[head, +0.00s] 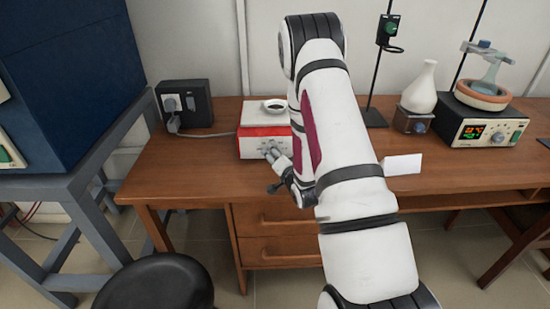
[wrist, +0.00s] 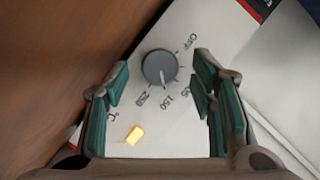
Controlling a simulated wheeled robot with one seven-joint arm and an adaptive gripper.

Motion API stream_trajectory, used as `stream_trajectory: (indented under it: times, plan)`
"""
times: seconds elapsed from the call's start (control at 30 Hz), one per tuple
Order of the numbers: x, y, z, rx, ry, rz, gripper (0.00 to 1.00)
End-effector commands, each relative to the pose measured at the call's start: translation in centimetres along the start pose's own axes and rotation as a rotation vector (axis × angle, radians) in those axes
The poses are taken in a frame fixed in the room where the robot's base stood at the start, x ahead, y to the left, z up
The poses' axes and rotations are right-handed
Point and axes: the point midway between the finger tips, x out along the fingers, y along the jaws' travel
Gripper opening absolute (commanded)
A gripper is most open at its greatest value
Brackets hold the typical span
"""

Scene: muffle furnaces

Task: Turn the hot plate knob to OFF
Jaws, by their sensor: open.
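The hot plate (head: 265,131) is a white box with a red band, on the wooden desk left of my arm. In the wrist view its white front panel (wrist: 190,140) carries a round grey knob (wrist: 160,67). The knob's pale mark points down the picture, close to the 150 label. OFF (wrist: 187,43) is printed up and right of the knob. An orange lamp (wrist: 135,135) glows on the panel. My gripper (wrist: 160,76) is open, its green-padded fingers on either side of the knob with gaps visible. In the head view my gripper (head: 279,172) is at the panel and partly covers it.
A black box with a plug (head: 184,105) stands left of the hot plate, with a cable between. Right of my arm are a white card (head: 402,164), a white flask (head: 421,88) and a device with a lit display (head: 482,131). A black stool (head: 155,285) is at front left.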

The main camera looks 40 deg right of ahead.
Motion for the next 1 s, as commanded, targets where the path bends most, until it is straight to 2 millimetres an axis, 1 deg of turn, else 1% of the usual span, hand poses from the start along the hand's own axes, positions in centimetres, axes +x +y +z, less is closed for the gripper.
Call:
stream_trajectory:
  times: [0.1, 0.33, 0.37, 0.4, 0.47, 0.5, 0.53, 0.57, 0.8, 1.0]
  plan:
    - [0.35, 0.00, 0.01, 0.000, 0.000, 0.001, 0.51]
    - [0.35, 0.01, -0.02, 0.000, 0.000, 0.001, 0.51]
    - [0.35, 0.00, -0.02, 0.000, 0.000, 0.001, 0.44]
    - [0.35, 0.00, -0.02, 0.000, 0.000, 0.001, 0.35]
    - [0.34, 0.00, -0.02, 0.000, 0.000, 0.001, 0.22]
    - [0.34, 0.00, -0.02, 0.000, 0.000, 0.001, 0.12]
    - [0.34, 0.00, -0.03, 0.000, 0.000, 0.001, 0.06]
    - [0.34, 0.00, -0.03, 0.000, 0.000, 0.001, 0.03]
    - [0.34, -0.03, -0.04, -0.010, 0.001, 0.005, 0.03]
    - [0.35, -0.19, -0.06, -0.073, 0.001, 0.029, 0.03]
